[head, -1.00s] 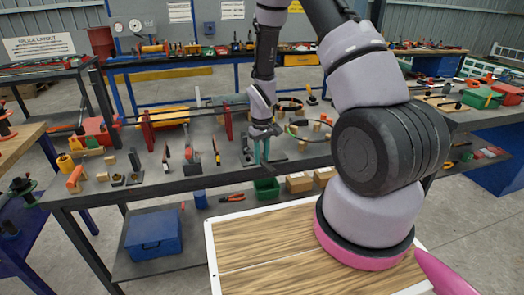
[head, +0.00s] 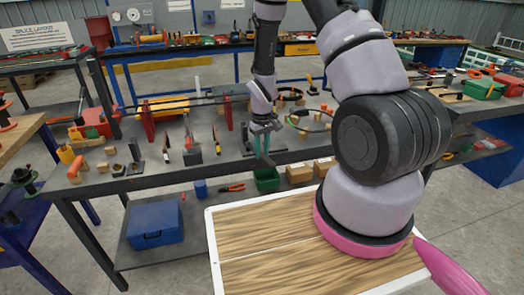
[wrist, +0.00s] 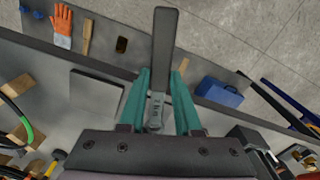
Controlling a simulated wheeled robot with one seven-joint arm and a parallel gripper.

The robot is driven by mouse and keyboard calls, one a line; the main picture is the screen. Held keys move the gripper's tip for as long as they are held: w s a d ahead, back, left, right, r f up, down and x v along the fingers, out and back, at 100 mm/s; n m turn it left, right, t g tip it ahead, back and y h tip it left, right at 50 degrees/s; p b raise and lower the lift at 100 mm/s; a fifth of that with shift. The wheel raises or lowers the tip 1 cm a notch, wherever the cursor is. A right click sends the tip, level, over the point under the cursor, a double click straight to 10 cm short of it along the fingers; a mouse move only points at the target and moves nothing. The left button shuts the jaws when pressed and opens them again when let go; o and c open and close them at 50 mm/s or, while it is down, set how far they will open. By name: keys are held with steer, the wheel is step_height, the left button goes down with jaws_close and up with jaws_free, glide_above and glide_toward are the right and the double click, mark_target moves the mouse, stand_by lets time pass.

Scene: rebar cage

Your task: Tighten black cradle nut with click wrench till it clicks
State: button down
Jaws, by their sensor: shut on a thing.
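My gripper (head: 264,146) is over the middle of the grey workbench, near its front edge. In the wrist view its teal fingers (wrist: 160,105) are shut on a grey bar-shaped tool, the click wrench (wrist: 164,55). The wrench's long flat end points away from my wrist, and small marking shows near the fingers. In the head view the wrench (head: 268,160) is a short dark strip below the fingers. I cannot make out the black cradle nut in either view. Whether the wrench touches anything is unclear.
Red uprights (head: 148,119) with long bars stand on the bench left of my gripper. Hand tools (head: 190,141) stand nearby. Rings and small blocks lie to the right. A blue box (head: 155,222) and a green bin (head: 267,180) are on the lower shelf.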

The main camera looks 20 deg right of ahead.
steer(key=shift+f, duration=1.1)
steer(key=a+m, duration=0.6)
steer(key=shift+m, duration=0.4)
stand_by(1.1)
steer(key=shift+d, duration=0.25)
steer(key=shift+r, duration=2.55)
